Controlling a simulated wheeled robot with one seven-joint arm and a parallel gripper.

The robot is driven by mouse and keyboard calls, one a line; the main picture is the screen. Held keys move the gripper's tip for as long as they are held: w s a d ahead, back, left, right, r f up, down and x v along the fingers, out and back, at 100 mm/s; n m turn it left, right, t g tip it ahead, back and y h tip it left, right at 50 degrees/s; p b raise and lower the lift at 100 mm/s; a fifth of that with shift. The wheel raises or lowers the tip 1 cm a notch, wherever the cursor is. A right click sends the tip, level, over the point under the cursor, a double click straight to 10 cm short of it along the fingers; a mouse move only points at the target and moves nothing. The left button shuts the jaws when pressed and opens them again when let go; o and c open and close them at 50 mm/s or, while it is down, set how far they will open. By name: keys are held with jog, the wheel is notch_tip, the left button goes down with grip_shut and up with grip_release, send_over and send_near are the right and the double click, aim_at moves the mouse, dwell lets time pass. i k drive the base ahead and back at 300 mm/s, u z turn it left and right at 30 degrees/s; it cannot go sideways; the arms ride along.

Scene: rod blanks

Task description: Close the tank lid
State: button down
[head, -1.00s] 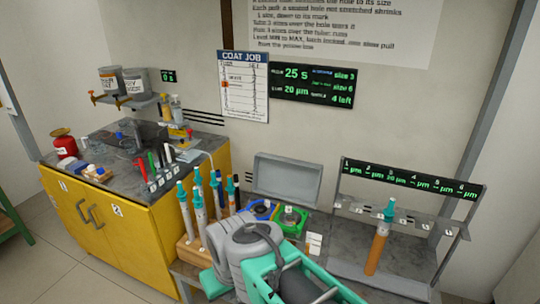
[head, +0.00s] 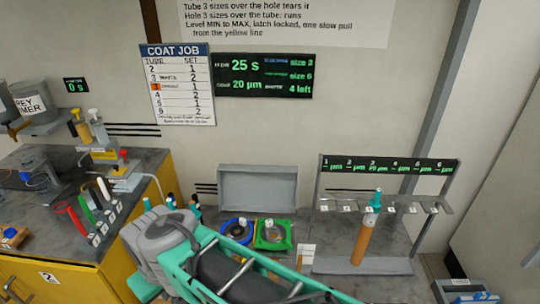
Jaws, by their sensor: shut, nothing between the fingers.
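A grey rectangular lid (head: 258,190) stands raised at the back of the bench, against the wall; it looks like the open tank lid. My gripper is not visible in this view.
An orange tube with a teal top (head: 366,236) stands in the rack (head: 390,205) to the right. Coloured-handled tools stand on the yellow cabinet (head: 150,215) at left. A grey bin (head: 465,291) sits at lower right.

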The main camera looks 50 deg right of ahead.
aim_at(241, 187)
jog(key=z, duration=0.65)
jog(key=i, duration=0.6)
jog(key=z, duration=0.8)
jog(key=i, duration=0.55)
jog(key=u, duration=0.05)
